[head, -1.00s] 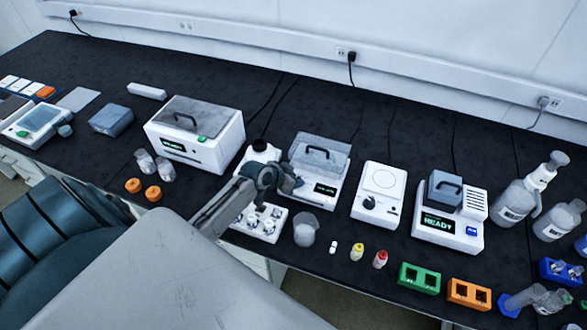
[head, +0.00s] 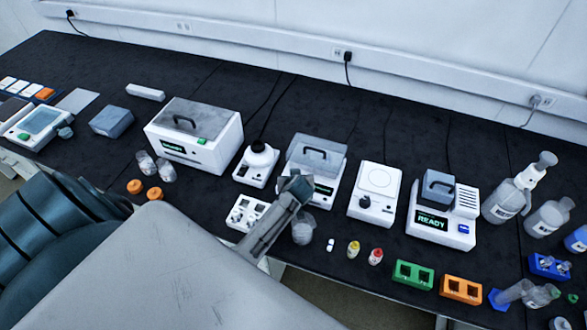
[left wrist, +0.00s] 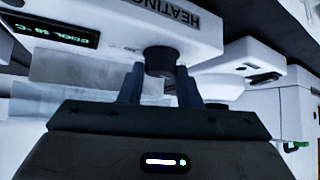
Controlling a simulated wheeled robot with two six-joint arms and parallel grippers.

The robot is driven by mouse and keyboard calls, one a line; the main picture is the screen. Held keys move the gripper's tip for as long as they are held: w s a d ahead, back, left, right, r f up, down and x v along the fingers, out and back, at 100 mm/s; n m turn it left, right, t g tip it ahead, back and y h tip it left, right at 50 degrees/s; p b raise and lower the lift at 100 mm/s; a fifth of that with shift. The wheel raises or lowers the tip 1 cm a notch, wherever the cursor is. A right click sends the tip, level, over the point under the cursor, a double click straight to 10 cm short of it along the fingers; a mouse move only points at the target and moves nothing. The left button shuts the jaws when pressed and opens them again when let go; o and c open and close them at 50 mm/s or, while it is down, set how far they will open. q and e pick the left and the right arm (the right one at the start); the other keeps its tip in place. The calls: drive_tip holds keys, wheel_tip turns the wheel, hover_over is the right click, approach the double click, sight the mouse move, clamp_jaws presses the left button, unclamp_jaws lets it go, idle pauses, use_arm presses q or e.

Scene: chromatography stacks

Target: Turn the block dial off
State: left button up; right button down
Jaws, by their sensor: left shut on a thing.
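The heating block (head: 327,189) is a white box with a clear lid, a black handle and a small display with green text. In the left wrist view the heating block (left wrist: 212,40) shows its "HEATING" label, cut off at the top, and a dark display. Its black round dial (left wrist: 160,60) sits between my left fingers. My left gripper (head: 298,186) is at the block's front left and covers the dial in the head view. In the left wrist view my left gripper (left wrist: 160,82) is shut on the dial. My right gripper is not in view.
A white plate device (head: 376,205) with its own black knob stands close on the right. A beaker (head: 302,232) stands just in front of the gripper, and a white vial rack (head: 240,224) is to the left. Small vials (head: 353,249) lie toward the front edge.

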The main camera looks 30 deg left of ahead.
use_arm(q)
drive_tip(key=shift+d+f+n+g+y+b, duration=0.2)
drive_tip(key=shift+n+g+y+b, duration=0.25)
drive_tip(key=shift+n+b, duration=0.35)
drive_tip(key=o, duration=1)
drive_tip(key=shift+c, duration=0.2)
drive_tip(key=shift+r, duration=0.1)
